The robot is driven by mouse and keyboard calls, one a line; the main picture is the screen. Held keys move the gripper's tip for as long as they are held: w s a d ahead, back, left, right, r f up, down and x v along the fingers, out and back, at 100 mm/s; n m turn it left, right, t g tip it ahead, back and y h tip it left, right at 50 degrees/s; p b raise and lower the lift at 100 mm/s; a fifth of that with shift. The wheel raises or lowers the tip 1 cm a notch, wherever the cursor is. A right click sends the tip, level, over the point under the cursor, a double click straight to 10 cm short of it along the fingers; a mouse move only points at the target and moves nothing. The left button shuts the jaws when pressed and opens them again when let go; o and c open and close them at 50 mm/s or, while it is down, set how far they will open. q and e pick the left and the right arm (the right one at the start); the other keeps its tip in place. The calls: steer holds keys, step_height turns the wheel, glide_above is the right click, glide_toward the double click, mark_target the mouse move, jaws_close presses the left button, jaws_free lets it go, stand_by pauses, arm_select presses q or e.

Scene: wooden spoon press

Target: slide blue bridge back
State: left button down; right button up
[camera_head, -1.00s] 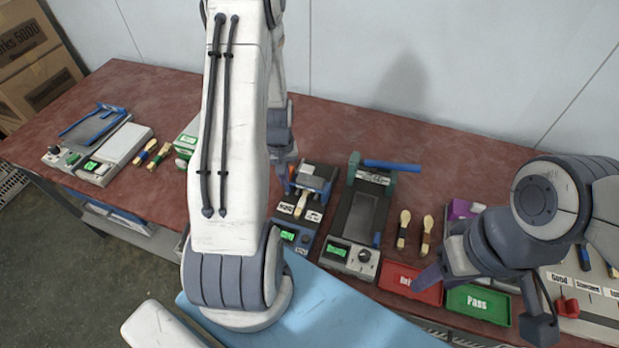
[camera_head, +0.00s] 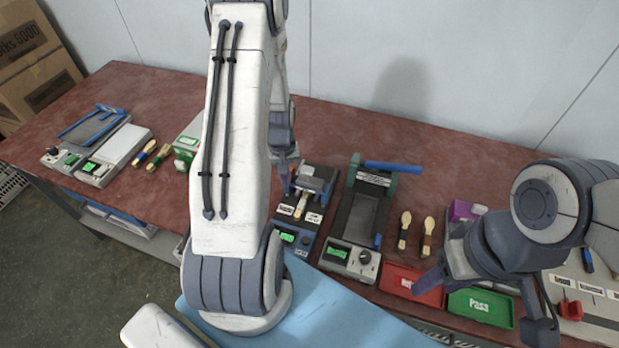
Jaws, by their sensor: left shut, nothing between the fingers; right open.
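A small blue press (camera_head: 304,243) stands on the red table near the middle, with a blue bridge (camera_head: 322,192) across its back part. A wooden spoon (camera_head: 300,206) lies in the press in front of the bridge. My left gripper (camera_head: 286,188) is shut and empty, pointing down at the left side of the bridge. Whether it touches the bridge cannot be told, and my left arm hides what lies left of it.
A larger machine with a blue bar (camera_head: 392,167) stands just right of the press. Two spoon-like pieces (camera_head: 405,230) lie beyond it. A red tray (camera_head: 400,278) and a green Pass tray (camera_head: 480,306) sit at the front edge.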

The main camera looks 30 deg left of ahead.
arm_select(q)
steer(key=shift+w+a, duration=0.35)
steer(key=shift+w, duration=1.1)
steer(key=shift+w+a, duration=0.35)
steer(key=shift+w, duration=1.15)
steer(key=shift+w+a, duration=0.35)
steer(key=shift+w, duration=1.1)
steer(key=shift+s, duration=0.15)
steer(key=shift+s+d+r, duration=0.1)
steer(key=shift+s+d, duration=0.05)
steer(key=shift+s, duration=0.35)
step_height(320, 180, up, 7)
steer(key=p, duration=0.5)
